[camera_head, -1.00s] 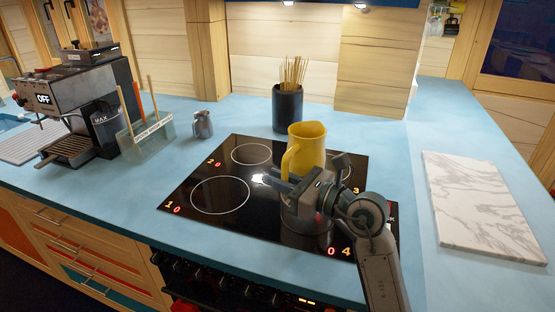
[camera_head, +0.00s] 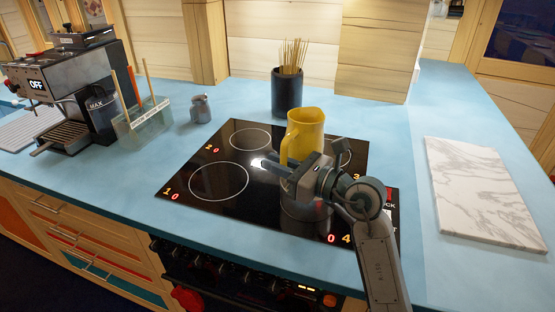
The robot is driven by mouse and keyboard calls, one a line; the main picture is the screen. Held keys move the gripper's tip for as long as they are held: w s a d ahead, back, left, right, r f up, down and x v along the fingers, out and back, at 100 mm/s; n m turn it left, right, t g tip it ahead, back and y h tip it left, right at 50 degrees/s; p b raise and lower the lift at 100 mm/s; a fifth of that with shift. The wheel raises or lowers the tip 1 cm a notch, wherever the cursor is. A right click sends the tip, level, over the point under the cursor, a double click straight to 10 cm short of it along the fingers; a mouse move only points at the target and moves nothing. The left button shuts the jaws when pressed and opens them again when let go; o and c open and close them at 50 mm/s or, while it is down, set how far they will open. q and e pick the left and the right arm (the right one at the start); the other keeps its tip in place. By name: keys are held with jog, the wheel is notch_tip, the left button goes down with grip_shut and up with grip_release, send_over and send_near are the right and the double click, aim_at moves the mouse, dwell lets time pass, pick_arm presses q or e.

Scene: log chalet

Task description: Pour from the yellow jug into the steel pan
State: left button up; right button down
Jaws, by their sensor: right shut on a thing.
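The yellow jug (camera_head: 308,128) stands upright over the right part of the black hob, its handle on the left side. My right gripper (camera_head: 277,166) reaches in from the lower right and is shut on the yellow jug, near its handle. The gripper hides the jug's lower part, so I cannot tell whether its base touches the hob. A greyish rounded shape, perhaps the steel pan (camera_head: 304,210), shows just below the gripper on the front right of the hob and is mostly hidden. My left gripper is not in view.
The black hob (camera_head: 250,205) has two bare rings on its left. A dark pot of thin sticks (camera_head: 287,92) stands behind the jug. A small grey jar (camera_head: 200,109), a glass holder (camera_head: 145,125) and a coffee machine (camera_head: 65,85) are left. A marble board (camera_head: 480,190) lies right.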

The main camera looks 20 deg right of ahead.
aim_at(291, 144)
jog(key=shift+s+a+r+m+p, duration=0.1)
jog(key=shift+r+m+p, duration=0.3)
jog(key=shift+m+p, duration=2.25)
jog(key=shift+r+m+p, duration=0.4)
jog(key=shift+m+p, duration=0.8)
jog(key=shift+p, duration=2.75)
jog(key=shift+s+a+r+m+p, duration=0.1)
jog(key=shift+r+m+p, duration=0.3)
jog(key=shift+m+p, duration=2.25)
jog(key=shift+w+d+f+m+p, duration=0.15)
jog(key=shift+w+d+m+p, duration=0.15)
jog(key=shift+w+d+m, duration=0.95)
jog(key=shift+w+d+f+m+p, duration=0.15)
jog(key=shift+w+d+m+p, duration=0.1)
jog(key=shift+w+d+m, duration=1)
jog(key=shift+s+a+m, duration=0.15)
jog(key=shift+s+m, duration=0.15)
jog(key=shift+s, duration=0.1)
